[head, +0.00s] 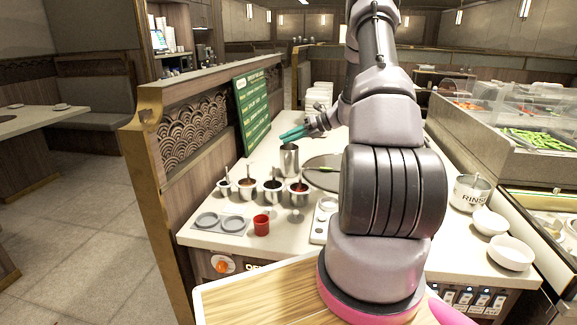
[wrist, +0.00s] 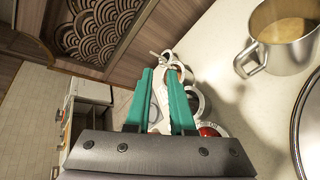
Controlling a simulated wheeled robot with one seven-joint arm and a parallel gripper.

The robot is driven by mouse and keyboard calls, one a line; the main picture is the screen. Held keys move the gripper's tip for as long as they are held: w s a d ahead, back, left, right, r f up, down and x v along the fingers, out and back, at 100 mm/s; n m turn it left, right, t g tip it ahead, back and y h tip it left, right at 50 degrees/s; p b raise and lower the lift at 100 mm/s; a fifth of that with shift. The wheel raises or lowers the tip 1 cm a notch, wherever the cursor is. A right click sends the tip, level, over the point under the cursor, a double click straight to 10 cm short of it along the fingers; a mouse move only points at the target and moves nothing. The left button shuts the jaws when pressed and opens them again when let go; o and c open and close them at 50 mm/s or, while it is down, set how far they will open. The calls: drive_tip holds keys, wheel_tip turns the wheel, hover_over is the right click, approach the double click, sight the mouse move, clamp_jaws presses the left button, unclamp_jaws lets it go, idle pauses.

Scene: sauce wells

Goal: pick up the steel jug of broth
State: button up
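The steel jug (head: 289,161) stands upright on the counter, behind the row of sauce wells. In the wrist view the jug (wrist: 289,55) is at the upper right, with tan broth inside and its handle towards the left. My gripper (head: 284,135) has teal fingers and is above and behind the jug in the head view. In the wrist view my gripper (wrist: 162,72) shows a gap between its fingers with nothing held. The jug is to the right of the fingers there, apart from them.
Several sauce wells (head: 272,188) with spoons stand in front of the jug. A green menu board (head: 252,105) stands behind left. A red cup (head: 261,225), a rinse pot (head: 471,192) and white bowls (head: 511,253) are nearer the front.

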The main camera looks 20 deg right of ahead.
sight(288, 174)
drive_tip(key=d+f+m+t, duration=0.1)
drive_tip(key=d+f+m, duration=0.2)
drive_tip(key=f, duration=0.3)
drive_tip(key=w+d+f+m+t, duration=0.1)
drive_tip(key=d+f+m+t, duration=0.1)
drive_tip(key=d+f+m, duration=0.1)
drive_tip(key=d+f+m+t, duration=0.1)
drive_tip(key=d+f+m, duration=0.2)
drive_tip(key=f+m, duration=0.2)
drive_tip(key=shift+w+d+f+t+h, duration=0.1)
drive_tip(key=shift+d+f+t+h, duration=0.1)
drive_tip(key=shift+f, duration=0.7)
drive_tip(key=shift+w+d+f+t+h, duration=0.1)
drive_tip(key=shift+f+t, duration=0.1)
drive_tip(key=shift+f, duration=0.7)
drive_tip(key=shift+w+a+f+m, duration=0.1)
drive_tip(key=shift+w+f+m, duration=0.1)
drive_tip(key=shift+m, duration=0.1)
drive_tip(key=x, duration=0.4)
drive_tip(key=shift+w+a+f, duration=0.1)
drive_tip(key=shift+w+a, duration=0.1)
drive_tip(key=shift+x, duration=2.7)
drive_tip(key=shift+w, duration=0.15)
clamp_jaws()
